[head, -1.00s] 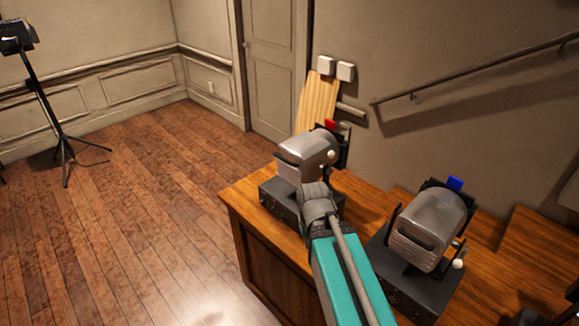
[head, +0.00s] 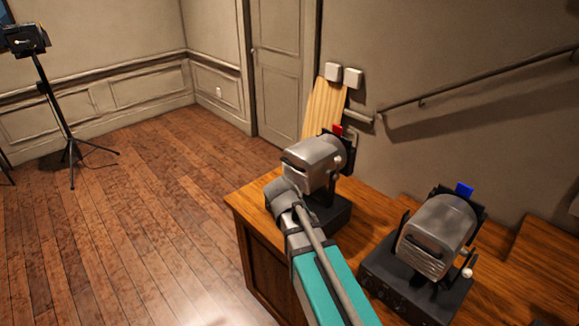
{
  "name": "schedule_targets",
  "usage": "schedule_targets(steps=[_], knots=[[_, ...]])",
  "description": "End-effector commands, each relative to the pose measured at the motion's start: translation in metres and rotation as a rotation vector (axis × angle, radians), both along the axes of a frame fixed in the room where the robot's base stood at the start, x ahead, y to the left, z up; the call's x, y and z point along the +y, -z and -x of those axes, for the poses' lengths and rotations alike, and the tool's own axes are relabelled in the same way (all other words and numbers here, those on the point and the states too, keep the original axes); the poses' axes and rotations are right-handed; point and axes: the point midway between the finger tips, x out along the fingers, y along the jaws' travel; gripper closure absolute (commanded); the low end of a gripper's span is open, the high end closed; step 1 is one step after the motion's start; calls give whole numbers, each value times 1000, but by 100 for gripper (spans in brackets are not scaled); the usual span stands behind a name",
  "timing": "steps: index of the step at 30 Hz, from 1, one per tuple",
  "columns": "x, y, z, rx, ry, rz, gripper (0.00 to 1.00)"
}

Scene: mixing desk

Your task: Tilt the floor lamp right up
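A dark lamp (head: 25,39) on a black tripod stand (head: 57,110) stands on the floor at the far left, partly cut by the picture edge. Two grey lamp heads on black bases sit on the wooden desk: one with a red tab (head: 314,163) and, nearer on the right, one with a blue tab (head: 437,236). Each has a white knob on its right side. The grey end of my arm is in front of the red-tabbed lamp's lower left and covers part of its base. I cannot tell whether they touch. My gripper's fingers do not show.
The wooden desk (head: 262,264) fills the lower right, against a wall with a handrail (head: 480,80). A wooden board (head: 325,105) leans on the wall behind it. The plank floor (head: 140,215) left of the desk is clear. A closed door (head: 283,85) is at the back.

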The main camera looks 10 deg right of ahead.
Motion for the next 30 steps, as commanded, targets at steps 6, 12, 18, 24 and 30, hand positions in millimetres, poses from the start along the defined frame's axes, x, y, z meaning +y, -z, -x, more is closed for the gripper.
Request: schedule_targets(steps=[6,12,18,24,30], knots=[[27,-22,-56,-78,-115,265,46],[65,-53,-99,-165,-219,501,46],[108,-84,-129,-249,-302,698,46],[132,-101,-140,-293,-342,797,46],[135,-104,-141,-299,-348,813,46]])
